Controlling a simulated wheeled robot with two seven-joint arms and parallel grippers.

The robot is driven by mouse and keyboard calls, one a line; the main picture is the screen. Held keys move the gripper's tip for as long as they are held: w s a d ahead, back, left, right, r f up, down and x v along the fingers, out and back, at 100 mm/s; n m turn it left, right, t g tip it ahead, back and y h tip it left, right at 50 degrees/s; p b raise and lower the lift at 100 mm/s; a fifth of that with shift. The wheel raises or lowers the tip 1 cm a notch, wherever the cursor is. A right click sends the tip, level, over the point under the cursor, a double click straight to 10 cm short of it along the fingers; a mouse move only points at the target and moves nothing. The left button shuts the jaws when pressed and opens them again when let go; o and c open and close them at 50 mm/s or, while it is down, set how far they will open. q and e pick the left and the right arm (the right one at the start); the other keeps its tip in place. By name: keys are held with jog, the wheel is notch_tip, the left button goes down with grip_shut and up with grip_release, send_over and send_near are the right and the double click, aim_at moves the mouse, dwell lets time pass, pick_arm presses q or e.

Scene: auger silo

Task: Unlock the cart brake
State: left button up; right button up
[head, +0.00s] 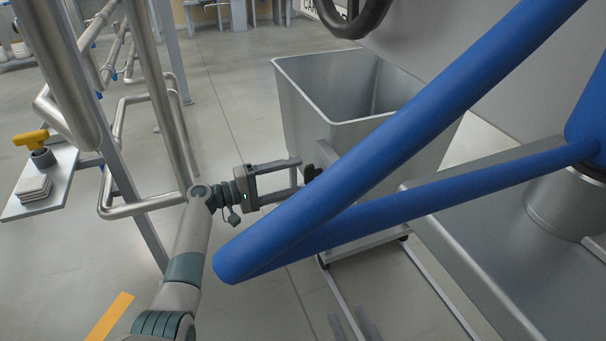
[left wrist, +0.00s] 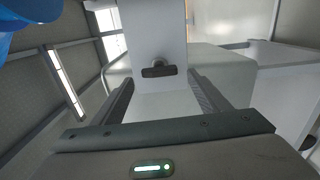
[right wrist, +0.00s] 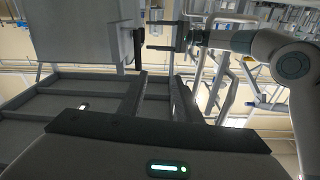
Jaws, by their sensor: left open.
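The grey cart (head: 290,93) is an open-topped bin on a wheeled frame, right of centre in the head view. A small dark brake handle (head: 312,172) shows on its near left side. In the left wrist view the brake handle (left wrist: 158,71) is a dark horizontal bar below a round pivot on a pale plate. My left gripper (head: 297,174) is open and faces the handle, which appears between its fingers; I cannot see contact. The left gripper also shows in the right wrist view (right wrist: 150,36). My right gripper (right wrist: 157,90) is open and empty; the head view does not show it.
Two thick blue tubes (head: 400,115) cross in front of the cart and hide part of it. Steel pipes (head: 160,90) stand at left, with a shelf (head: 62,190) bearing a yellow-handled item (head: 32,138). A grey trough (head: 500,260) lies at right. Floor between pipes and cart is clear.

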pick_arm(q)
jog(key=v, duration=1.2)
jog(key=shift+p, duration=0.3)
pick_arm(e)
jog(key=f, duration=0.1)
jog(key=g, duration=0.1)
jog(key=f, duration=0.1)
jog(key=shift+w+d+f+g+h, duration=0.15)
jog(key=shift+d+f+g+h, duration=0.15)
jog(key=shift+g, duration=0.1)
pick_arm(q)
jog(key=shift+a, duration=0.2)
pick_arm(e)
jog(key=shift+a, duration=0.15)
